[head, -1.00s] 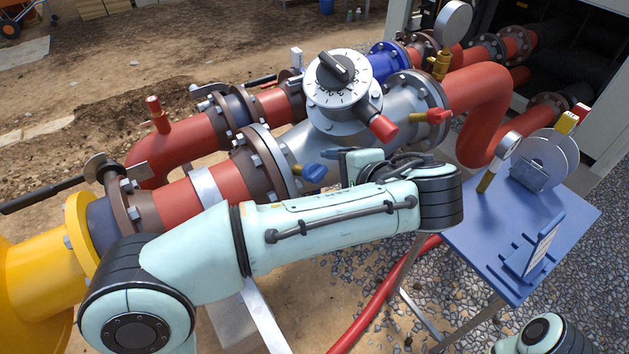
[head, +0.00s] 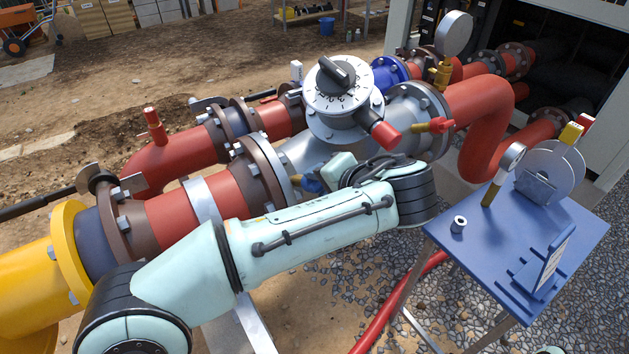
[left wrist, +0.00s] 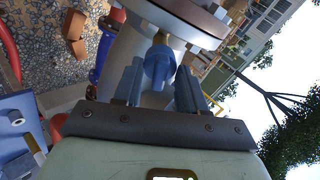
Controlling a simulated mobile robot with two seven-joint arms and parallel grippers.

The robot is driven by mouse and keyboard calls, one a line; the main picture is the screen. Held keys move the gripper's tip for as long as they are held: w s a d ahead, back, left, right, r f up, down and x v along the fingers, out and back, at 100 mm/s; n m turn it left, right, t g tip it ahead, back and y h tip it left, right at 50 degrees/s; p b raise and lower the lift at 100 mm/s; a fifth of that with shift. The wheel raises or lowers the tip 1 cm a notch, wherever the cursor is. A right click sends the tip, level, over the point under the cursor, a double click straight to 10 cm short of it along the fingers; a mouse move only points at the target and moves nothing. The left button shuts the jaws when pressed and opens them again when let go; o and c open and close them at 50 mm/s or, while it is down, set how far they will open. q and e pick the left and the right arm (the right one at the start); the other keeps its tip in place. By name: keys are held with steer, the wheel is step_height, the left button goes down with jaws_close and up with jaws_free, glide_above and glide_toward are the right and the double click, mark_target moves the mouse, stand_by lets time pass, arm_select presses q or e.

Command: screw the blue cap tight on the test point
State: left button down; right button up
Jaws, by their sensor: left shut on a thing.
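The blue cap (left wrist: 160,60) sits against the grey valve body, between the two fingers of my left gripper (left wrist: 161,74) in the left wrist view. The gripper is shut on it. In the head view the blue cap (head: 312,185) shows small at the side of the grey valve body (head: 305,147), partly hidden by my left arm. The test point under the cap is mostly hidden, so I cannot tell how far the cap is seated. My right gripper is not in view.
Red pipes run either side of the valve body.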

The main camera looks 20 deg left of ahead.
arm_select(q)
steer(key=m+p, duration=0.1)
steer(key=m, duration=0.1)
steer(key=m+p, duration=0.1)
steer(key=shift+w+a+f+m+p, duration=0.1)
steer(key=shift+w+m+p, duration=0.15)
steer(key=shift+m+p, duration=0.05)
steer(key=c, duration=0.6)
jaws_free()
steer(key=shift+s, duration=0.1)
steer(key=shift+o, duration=0.3)
steer(key=shift+s, duration=0.35)
steer(key=o, duration=0.5)
steer(key=shift+w, duration=0.25)
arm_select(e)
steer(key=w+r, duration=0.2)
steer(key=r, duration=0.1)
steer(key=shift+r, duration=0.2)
arm_select(q)
steer(key=shift+s, duration=0.1)
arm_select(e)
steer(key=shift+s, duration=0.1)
